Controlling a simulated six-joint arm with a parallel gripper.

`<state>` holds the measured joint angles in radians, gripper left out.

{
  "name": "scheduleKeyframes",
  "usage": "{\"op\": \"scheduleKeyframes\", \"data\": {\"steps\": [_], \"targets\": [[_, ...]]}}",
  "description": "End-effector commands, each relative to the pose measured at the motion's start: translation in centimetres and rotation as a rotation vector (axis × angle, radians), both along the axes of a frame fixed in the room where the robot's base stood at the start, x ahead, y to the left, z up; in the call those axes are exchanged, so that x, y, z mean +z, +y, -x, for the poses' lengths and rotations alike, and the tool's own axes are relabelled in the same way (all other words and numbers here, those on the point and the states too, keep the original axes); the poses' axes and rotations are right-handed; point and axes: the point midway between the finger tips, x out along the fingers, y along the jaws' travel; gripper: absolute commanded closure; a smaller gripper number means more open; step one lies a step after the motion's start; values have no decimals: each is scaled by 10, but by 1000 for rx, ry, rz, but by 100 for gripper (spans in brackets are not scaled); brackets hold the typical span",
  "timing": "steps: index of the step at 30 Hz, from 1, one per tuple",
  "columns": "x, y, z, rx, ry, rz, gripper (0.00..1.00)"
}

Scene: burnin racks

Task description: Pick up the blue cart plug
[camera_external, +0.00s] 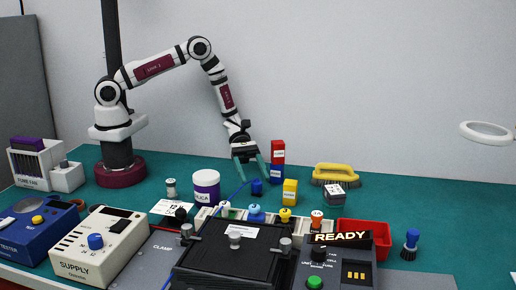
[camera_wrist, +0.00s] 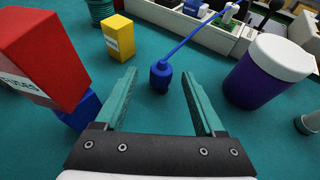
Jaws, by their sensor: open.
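The blue cart plug (camera_wrist: 160,76) stands on the green bench with a thin blue cable running from its top toward the row of sockets. In the wrist view it lies between and a little beyond the fingertips of my gripper (camera_wrist: 160,84), which is open and empty. In the external view the plug (camera_external: 257,187) is just in front of and below my gripper (camera_external: 250,170). The fingers do not appear to touch the plug.
A red block (camera_wrist: 42,58) stands on a blue one left of my gripper. A yellow block (camera_wrist: 119,38) is beyond it. A white-lidded purple jar (camera_wrist: 257,80) is at right. A socket row (camera_external: 208,213) and black clamp fixture (camera_external: 230,255) stand nearer the external camera.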

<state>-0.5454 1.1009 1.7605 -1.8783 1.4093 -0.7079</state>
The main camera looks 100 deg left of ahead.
Motion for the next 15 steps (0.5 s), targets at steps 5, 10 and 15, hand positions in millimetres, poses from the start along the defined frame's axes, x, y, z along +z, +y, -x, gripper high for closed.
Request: {"op": "scheduleKeyframes", "data": {"steps": [5, 10, 15], "targets": [[-10, -28, -15, -8, 0, -1, 29], [-21, -52, -30, -7, -1, -3, 29], [-22, -55, -33, -5, -1, -3, 29]]}}
